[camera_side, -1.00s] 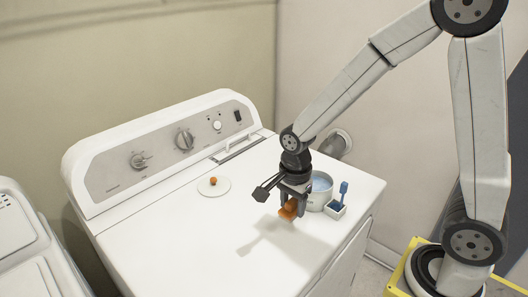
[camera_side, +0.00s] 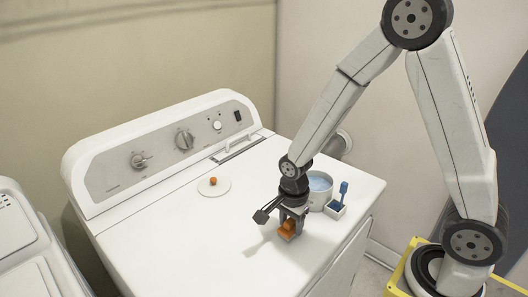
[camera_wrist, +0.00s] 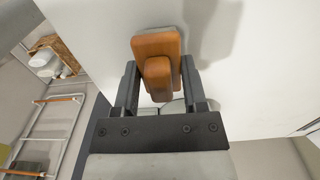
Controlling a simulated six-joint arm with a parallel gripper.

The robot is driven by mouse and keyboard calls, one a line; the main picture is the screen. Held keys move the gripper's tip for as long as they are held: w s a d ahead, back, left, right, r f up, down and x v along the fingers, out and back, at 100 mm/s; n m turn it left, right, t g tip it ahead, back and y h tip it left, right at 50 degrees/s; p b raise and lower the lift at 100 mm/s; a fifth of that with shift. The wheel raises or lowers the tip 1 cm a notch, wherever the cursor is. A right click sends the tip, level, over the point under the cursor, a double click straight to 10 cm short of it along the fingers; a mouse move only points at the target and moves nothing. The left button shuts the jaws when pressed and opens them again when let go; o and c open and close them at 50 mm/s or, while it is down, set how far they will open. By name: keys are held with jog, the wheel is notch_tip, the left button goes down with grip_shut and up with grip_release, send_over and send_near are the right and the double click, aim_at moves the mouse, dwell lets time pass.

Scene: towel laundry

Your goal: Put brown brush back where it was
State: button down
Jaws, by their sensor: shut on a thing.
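The brown brush (camera_side: 287,229) is an orange-brown block with a raised grip. My gripper (camera_side: 291,222) is shut on it over the white machine top. In the wrist view the brush (camera_wrist: 157,66) sits between the two dark fingers of my gripper (camera_wrist: 158,84), held by its grip. A grey layer shows along its far edge. Its shadow lies beside it in the wrist view. I cannot tell whether its underside touches the surface.
A white pot (camera_side: 320,190) with bluish content stands just behind my gripper. A white lid (camera_side: 214,187) with an orange knob lies to the left. The front left of the top (camera_side: 190,235) is clear.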

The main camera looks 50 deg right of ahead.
aim_at(291, 219)
jog(key=shift+f, duration=0.6)
jog(key=shift+f, duration=0.1)
jog(key=shift+c, duration=0.7)
grip_release()
jog(key=shift+r, duration=6.15)
jog(key=shift+f, duration=0.1)
